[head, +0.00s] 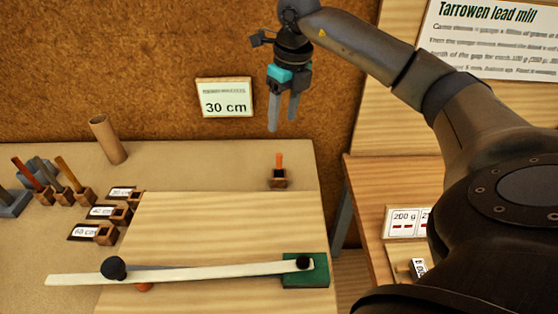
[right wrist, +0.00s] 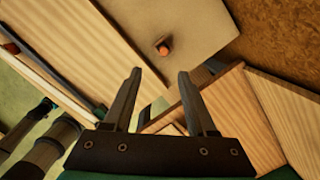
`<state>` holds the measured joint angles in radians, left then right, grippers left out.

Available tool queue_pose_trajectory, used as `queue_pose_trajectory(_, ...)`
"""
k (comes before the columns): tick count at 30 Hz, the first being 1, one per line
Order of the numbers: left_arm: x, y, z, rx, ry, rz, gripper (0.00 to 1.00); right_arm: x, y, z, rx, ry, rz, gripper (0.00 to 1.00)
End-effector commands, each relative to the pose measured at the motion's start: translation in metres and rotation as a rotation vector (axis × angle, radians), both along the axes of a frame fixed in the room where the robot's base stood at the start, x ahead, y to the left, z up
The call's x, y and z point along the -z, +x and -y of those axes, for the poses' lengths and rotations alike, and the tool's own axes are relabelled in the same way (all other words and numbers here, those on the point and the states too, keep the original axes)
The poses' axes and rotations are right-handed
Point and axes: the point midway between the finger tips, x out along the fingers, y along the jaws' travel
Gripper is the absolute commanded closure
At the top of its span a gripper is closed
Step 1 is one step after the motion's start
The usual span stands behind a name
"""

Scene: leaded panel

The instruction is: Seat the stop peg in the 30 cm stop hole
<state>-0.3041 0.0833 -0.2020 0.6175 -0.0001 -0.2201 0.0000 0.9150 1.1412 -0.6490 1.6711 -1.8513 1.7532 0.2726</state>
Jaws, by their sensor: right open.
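The orange stop peg (head: 279,162) stands upright in a small dark wooden block (head: 278,180) at the back right of the bench. It also shows in the right wrist view (right wrist: 165,49), beyond my fingertips. My right gripper (head: 283,124) is open and empty, pointing down above the peg and apart from it. Small wooden hole blocks with labels stand in a slanting row at the left edge of the pale board. The rear label (head: 121,192) is too small to read surely; the others read 40 cm (head: 102,212) and 60 cm (head: 85,232). My left gripper is not in view.
A sign (head: 225,97) reads 30 cm. A white strip (head: 200,271) with a black knob (head: 113,268) crosses the board to a green block (head: 305,270). Tools in blocks (head: 63,178) and a cardboard tube (head: 108,139) stand at left. The board's middle (head: 215,225) is clear.

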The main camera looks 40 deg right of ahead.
Motion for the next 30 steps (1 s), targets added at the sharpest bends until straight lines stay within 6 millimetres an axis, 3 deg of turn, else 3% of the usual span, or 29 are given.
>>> queue_pose_trajectory(1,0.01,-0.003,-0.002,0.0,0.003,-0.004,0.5,0.01,0.0,0.0,0.0,0.0,0.0,0.43)
queue_pose_trajectory(8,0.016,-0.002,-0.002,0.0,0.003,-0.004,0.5,0.022,0.001,0.0,0.0,0.001,-0.002,0.43)
queue_pose_trajectory(21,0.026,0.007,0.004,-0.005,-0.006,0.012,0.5,0.103,0.013,-0.001,0.0,0.002,-0.002,0.43)
queue_pose_trajectory(30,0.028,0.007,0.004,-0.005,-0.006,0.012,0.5,0.127,0.018,0.002,0.001,0.002,-0.001,0.43)
